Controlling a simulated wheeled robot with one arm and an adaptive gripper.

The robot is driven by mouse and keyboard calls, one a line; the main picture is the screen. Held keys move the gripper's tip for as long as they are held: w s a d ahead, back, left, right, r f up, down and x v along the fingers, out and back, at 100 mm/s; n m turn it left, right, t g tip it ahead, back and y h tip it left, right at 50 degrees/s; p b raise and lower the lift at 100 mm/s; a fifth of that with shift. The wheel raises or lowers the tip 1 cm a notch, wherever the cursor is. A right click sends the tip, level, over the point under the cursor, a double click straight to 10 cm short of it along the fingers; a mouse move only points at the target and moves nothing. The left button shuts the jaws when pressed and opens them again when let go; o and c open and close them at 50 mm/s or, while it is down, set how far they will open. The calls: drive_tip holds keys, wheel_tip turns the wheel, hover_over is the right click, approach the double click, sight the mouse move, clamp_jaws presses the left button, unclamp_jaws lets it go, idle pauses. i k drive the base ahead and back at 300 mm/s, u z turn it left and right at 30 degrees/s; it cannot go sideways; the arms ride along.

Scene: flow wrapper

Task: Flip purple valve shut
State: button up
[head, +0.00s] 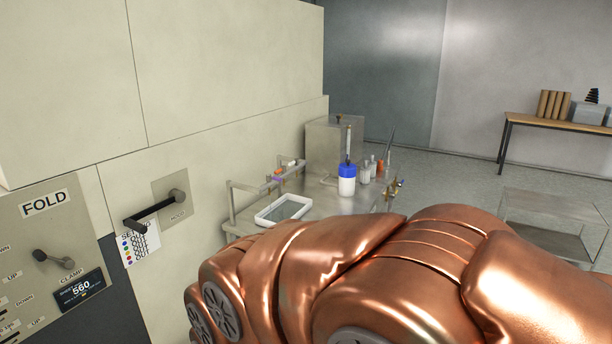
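A small purple handle (275,179), which looks like the purple valve, sits on a metal pipe rail (245,186) along the back of the steel bench. It is small in the head view, and I cannot tell whether it is open or shut. Other small coloured pieces, one orange, sit beside it on the rail. My copper arm fills the lower right and hides the front of the bench. My gripper is not in view.
A white-rimmed tray (262,219), a blue-capped bottle (347,182) and small bottles stand on the steel bench (322,200). A black lever handle (150,215) juts from the cream machine wall at left. A clear-topped table (553,218) stands at right, with open floor behind the bench.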

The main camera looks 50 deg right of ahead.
sight(269, 177)
drive_tip(key=z, duration=2.55)
drive_tip(key=i, duration=3)
drive_tip(key=u, duration=3)
